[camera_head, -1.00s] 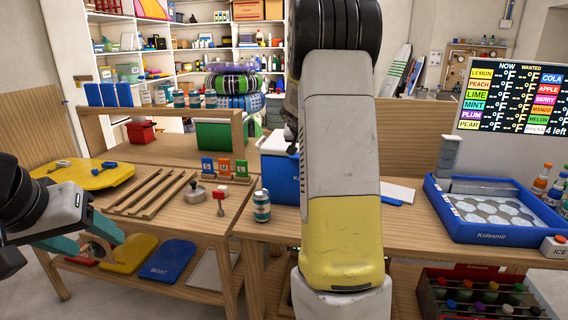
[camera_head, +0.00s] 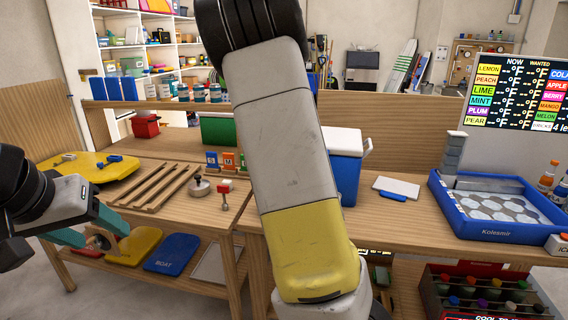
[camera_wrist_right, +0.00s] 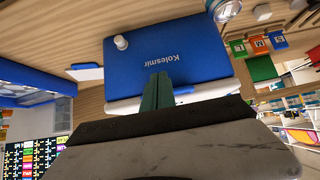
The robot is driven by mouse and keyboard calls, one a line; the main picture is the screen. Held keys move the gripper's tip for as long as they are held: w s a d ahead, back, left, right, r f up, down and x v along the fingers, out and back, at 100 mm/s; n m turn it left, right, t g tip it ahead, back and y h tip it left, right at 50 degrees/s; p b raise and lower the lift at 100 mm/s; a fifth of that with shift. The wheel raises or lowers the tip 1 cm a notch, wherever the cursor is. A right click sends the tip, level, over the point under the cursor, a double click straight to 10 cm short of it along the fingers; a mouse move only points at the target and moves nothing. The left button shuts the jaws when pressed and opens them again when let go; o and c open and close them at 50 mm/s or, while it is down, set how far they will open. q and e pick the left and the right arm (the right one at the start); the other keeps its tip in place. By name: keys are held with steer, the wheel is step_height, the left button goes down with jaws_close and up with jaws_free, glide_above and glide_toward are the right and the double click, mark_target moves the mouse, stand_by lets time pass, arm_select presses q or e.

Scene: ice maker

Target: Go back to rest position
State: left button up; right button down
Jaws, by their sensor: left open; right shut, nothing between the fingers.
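My left gripper (camera_head: 100,232) is at the left of the head view, open and empty, with teal fingers in front of the left table's edge. My right arm (camera_head: 290,170), white with a yellow band, crosses the middle of the head view; its gripper is not visible there. In the right wrist view my right gripper (camera_wrist_right: 157,92) shows its green fingers shut together with nothing between them. Beyond the fingers is the blue cooler (camera_wrist_right: 170,55) marked Kolesmir. The cooler (camera_head: 346,165) also shows in the head view, partly hidden behind my right arm.
A blue ice tray (camera_head: 490,232) stands on the right table, with a white board (camera_head: 397,187) to its left. A yellow board (camera_head: 75,168) and wooden rails (camera_head: 150,186) lie on the left table. A crate of bottles (camera_head: 480,295) is below at right.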

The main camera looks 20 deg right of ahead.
steer(key=shift+s, duration=0.1)
steer(key=s+a+r+n+y, duration=0.3)
steer(key=s+a+r, duration=0.2)
steer(key=s+a, duration=0.5)
steer(key=s+a+r+n+g+y, duration=0.1)
steer(key=s+a+r+n+y, duration=0.3)
steer(key=s+a, duration=0.7)
steer(key=s, duration=0.8)
steer(key=shift+s+a+r+g, duration=0.3)
steer(key=shift+s+r, duration=0.05)
steer(key=shift+s, duration=0.05)
